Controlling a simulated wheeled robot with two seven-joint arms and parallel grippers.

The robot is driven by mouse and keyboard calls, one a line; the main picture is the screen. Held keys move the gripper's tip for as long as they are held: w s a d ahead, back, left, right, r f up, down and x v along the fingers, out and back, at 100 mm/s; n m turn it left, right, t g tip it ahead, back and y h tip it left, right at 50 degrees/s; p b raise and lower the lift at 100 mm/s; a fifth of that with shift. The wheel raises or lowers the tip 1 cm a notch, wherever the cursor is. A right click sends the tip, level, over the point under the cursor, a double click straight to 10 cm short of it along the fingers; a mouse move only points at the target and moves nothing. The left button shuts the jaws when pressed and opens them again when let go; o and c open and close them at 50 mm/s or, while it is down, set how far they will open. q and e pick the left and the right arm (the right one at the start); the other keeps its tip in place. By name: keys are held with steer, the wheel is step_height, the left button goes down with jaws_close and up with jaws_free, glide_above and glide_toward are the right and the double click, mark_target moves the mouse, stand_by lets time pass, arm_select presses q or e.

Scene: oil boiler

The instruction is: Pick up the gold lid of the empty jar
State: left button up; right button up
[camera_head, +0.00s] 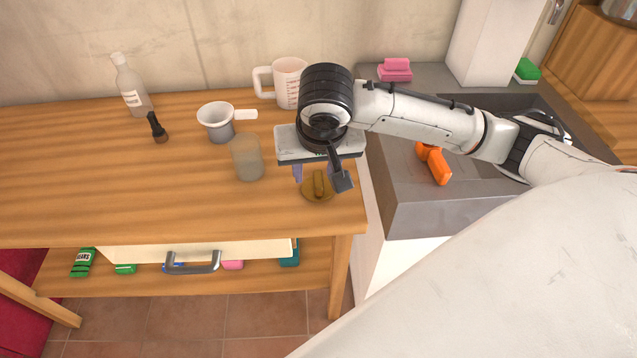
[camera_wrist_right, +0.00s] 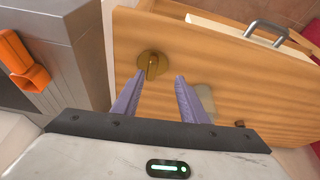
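The gold lid (camera_head: 318,189), a round disc with a raised grip bar, lies on the wooden table near its right front corner. It also shows in the right wrist view (camera_wrist_right: 151,65), just beyond the fingertips. My right gripper (camera_head: 312,174) is above the lid, with its purple fingers apart and nothing between them; its fingers also show in the right wrist view (camera_wrist_right: 159,76). The cloudy glass jar (camera_head: 247,158) stands open to the left of the lid and is partly hidden by a finger in the wrist view. My left gripper is not in view.
A white pan (camera_head: 217,122), a measuring jug (camera_head: 290,82), a clear bottle (camera_head: 131,88) and a small dark bottle (camera_head: 158,128) stand farther back. An orange object (camera_head: 433,163) lies on the grey sink counter at right. The table's front left is clear.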

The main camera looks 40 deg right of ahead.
mark_target(319, 179)
steer(key=shift+m, duration=0.5)
steer(key=w+d+f, duration=0.1)
steer(key=f, duration=0.1)
steer(key=w+d+f, duration=0.1)
steer(key=f, duration=0.2)
steer(key=w+d+f, duration=0.1)
steer(key=w+f, duration=0.1)
steer(key=f, duration=0.1)
steer(key=shift+w+d+f+b, duration=0.1)
steer(key=shift+d+b, duration=0.2)
steer(key=shift+d, duration=0.1)
jaws_close()
